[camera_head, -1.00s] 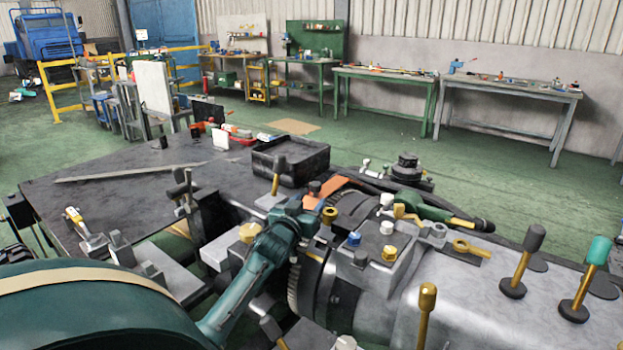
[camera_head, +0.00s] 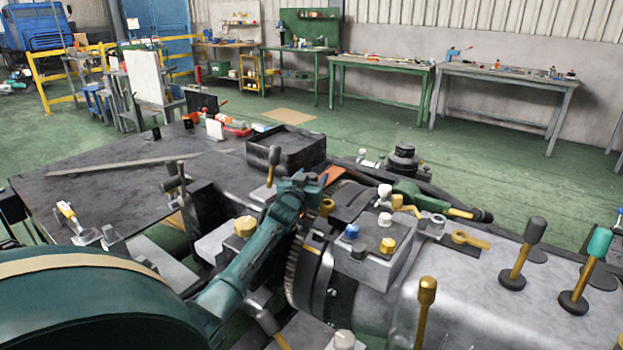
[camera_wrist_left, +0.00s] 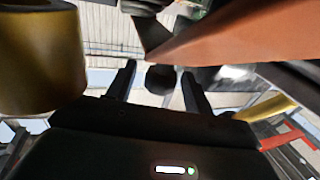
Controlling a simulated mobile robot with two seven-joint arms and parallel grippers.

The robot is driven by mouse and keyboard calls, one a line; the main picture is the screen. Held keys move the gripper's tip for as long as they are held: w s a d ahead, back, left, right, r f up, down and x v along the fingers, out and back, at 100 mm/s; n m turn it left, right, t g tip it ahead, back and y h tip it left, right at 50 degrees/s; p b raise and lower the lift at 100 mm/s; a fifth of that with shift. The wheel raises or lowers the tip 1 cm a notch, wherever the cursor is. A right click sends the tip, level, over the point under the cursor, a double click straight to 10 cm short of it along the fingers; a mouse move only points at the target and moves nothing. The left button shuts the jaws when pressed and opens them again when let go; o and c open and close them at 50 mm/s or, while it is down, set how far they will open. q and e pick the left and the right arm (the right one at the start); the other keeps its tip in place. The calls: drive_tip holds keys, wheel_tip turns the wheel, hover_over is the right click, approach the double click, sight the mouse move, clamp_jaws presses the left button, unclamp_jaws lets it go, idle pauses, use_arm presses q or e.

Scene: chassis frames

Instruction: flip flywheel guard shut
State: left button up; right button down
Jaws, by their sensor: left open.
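An orange plate (camera_head: 340,172), which I take to be the flywheel guard, stands behind the toothed flywheel (camera_head: 298,268). My left arm hides part of it in the head view. In the left wrist view a broad orange surface (camera_wrist_left: 250,32) slants across the upper right, close to the camera. My left gripper (camera_head: 318,180) is at the orange plate's near left side; its tips are hard to make out there. In the left wrist view its two fingers (camera_wrist_left: 160,92) are apart, with a dark round knob (camera_wrist_left: 161,77) seen between them. Contact cannot be told. My right gripper is not in view.
A gold knob (camera_head: 327,206) stands close to the gripper and looms large at the left wrist view's left (camera_wrist_left: 40,58). A black tray (camera_head: 287,150) sits behind on the dark table (camera_head: 95,190). Upright levers (camera_head: 524,250) stand at the right.

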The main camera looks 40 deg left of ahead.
use_arm(q)
drive_tip(key=shift+w, duration=0.1)
drive_tip(key=shift+c, duration=0.4)
clamp_jaws()
